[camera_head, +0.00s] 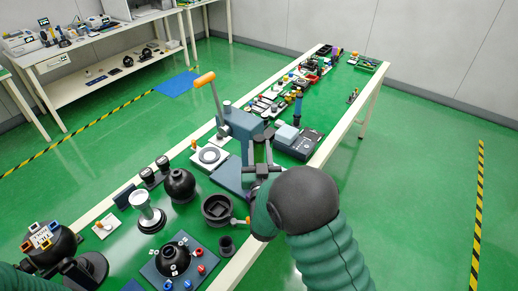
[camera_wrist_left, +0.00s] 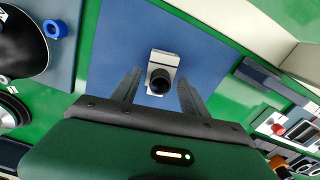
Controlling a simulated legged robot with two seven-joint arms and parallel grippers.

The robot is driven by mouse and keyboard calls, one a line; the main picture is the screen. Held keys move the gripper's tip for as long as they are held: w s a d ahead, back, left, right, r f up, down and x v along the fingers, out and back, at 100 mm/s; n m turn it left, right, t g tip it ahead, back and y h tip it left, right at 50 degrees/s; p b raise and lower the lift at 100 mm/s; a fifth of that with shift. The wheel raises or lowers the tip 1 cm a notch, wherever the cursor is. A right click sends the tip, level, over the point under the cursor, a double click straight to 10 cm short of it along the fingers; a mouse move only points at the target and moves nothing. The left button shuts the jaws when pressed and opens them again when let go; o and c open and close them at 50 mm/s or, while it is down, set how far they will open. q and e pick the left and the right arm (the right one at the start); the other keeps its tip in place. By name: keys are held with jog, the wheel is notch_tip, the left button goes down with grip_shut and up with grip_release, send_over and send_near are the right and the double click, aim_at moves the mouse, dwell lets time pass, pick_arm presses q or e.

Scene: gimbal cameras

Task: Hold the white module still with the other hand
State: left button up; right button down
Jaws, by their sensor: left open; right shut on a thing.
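The white module (camera_wrist_left: 166,58), a small pale block with a round black lens-like part on it, lies on a blue mat (camera_wrist_left: 115,35) in the left wrist view. My left gripper (camera_wrist_left: 160,84) is open there, one finger on each side of the module, with visible gaps. In the head view my right gripper (camera_head: 259,150) is above the blue mat area by the grey-blue press. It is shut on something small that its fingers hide. I cannot make out the white module in the head view.
A grey-blue press with an orange-tipped lever (camera_head: 205,80) stands beyond my right gripper.

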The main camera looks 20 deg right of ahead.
pick_arm(q)
notch_tip(320, 180, up, 12)
dwell(0.4)
jog(key=shift+w, duration=0.1)
